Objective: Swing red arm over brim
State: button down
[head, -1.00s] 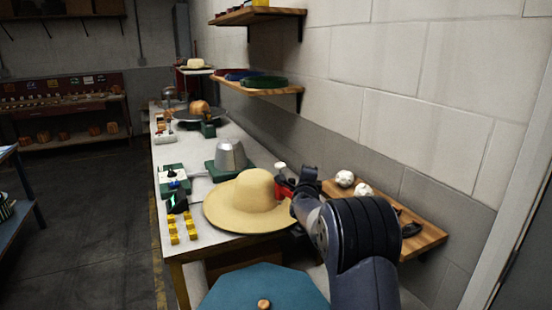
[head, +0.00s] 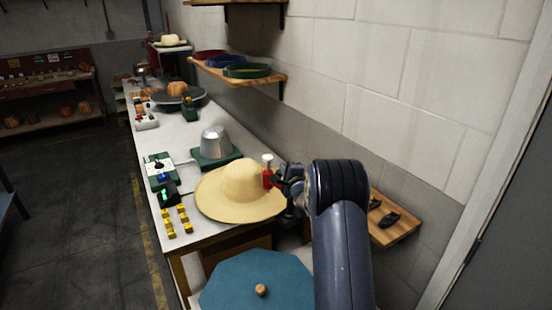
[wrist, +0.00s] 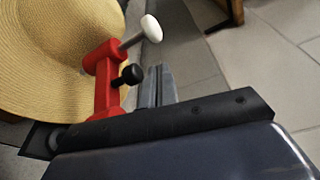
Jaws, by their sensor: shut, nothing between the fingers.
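The straw hat (head: 240,205) with a wide brim lies at the near right of the bench; it also shows in the wrist view (wrist: 45,60). The red arm (head: 267,180) stands at the hat's right side, overlapping the brim and the crown's edge in the head view. In the wrist view the red arm (wrist: 104,85) has a white-capped screw and a black knob, and its upper end overlaps the brim's edge. My gripper (head: 284,184) is shut and empty, right beside the red arm. I cannot tell if they touch.
A metal dome on a green base (head: 215,145) stands behind the hat. Yellow blocks (head: 170,225) and a green-and-white control box (head: 159,170) are at the bench's left. A teal octagonal top (head: 255,285) is in front. A wooden wall shelf (head: 395,225) is at the right.

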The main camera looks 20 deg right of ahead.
jog(key=w+p, duration=0.2)
jog(key=w, duration=0.5)
jog(key=shift+w+d+f, duration=0.15)
jog(key=shift+w+f, duration=0.1)
jog(key=shift+w, duration=0.1)
jog(key=shift+s+a+b, duration=0.25)
jog(key=shift+a+b, duration=0.2)
jog(key=shift+a, duration=0.4)
jog(key=shift+r, duration=0.1)
jog(key=shift+s, duration=0.1)
